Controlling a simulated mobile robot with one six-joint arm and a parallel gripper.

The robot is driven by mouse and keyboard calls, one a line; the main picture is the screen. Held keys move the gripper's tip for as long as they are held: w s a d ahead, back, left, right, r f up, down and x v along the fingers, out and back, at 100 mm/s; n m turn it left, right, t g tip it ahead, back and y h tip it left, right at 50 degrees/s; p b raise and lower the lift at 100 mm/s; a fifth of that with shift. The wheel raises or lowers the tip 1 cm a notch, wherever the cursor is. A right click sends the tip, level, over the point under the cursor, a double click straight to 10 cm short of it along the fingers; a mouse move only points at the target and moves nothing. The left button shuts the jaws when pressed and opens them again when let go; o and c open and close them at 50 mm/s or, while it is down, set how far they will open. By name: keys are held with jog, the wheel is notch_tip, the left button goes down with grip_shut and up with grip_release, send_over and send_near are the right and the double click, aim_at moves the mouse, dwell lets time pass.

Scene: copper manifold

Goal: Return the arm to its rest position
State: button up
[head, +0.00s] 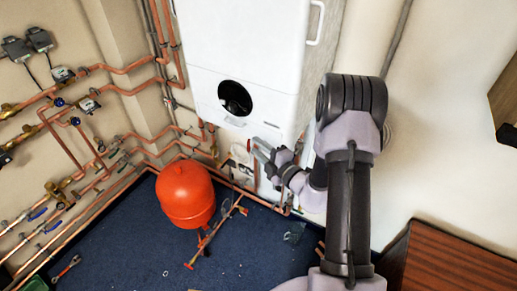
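My arm rises from the lower right of the head view and bends at a dark joint high in front of the pale wall. From there it reaches down and left. My gripper (262,151) is at its far end, low in front of the white boiler unit (250,60) and its lower panel. The fingers look small and point left; a gap seems to show between them. No held object can be made out.
Copper pipes (120,88) with valves cover the left wall. A red vessel (186,194) stands on the blue floor (120,240), beside pipe pieces and a wrench (67,267). A brown wooden surface (455,262) lies at lower right. A dark-fronted box (507,105) juts in at right.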

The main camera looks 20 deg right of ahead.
dwell(0.3)
jog(key=s+a+r+n+g+y+b, duration=0.1)
jog(key=a+r+n+g+y+b, duration=0.1)
jog(key=a+n+y+b, duration=0.3)
jog(key=s+a+r+n+g+y+b, duration=0.1)
jog(key=s+a+n+g+y+b, duration=0.1)
jog(key=a+n, duration=0.55)
jog(key=s+a+f+n+g+b, duration=0.3)
jog(key=s+a+n+g+b, duration=0.55)
jog(key=s+a+n, duration=0.5)
jog(key=s+d+f+n+g+h+b, duration=0.1)
jog(key=s+d+f+n+h+b, duration=0.1)
jog(key=s+f+n+b, duration=0.4)
jog(key=s+d+f+n+h+b, duration=0.1)
jog(key=s+d+n+h+b, duration=0.15)
jog(key=s+n, duration=0.4)
jog(key=d+f+n+t+h+b, duration=0.2)
jog(key=d+n, duration=0.4)
jog(key=n, duration=0.5)
jog(key=s+t+h+b, duration=0.1)
jog(key=h+b, duration=0.1)
jog(key=shift+d+h, duration=0.15)
jog(key=shift+h, duration=0.2)
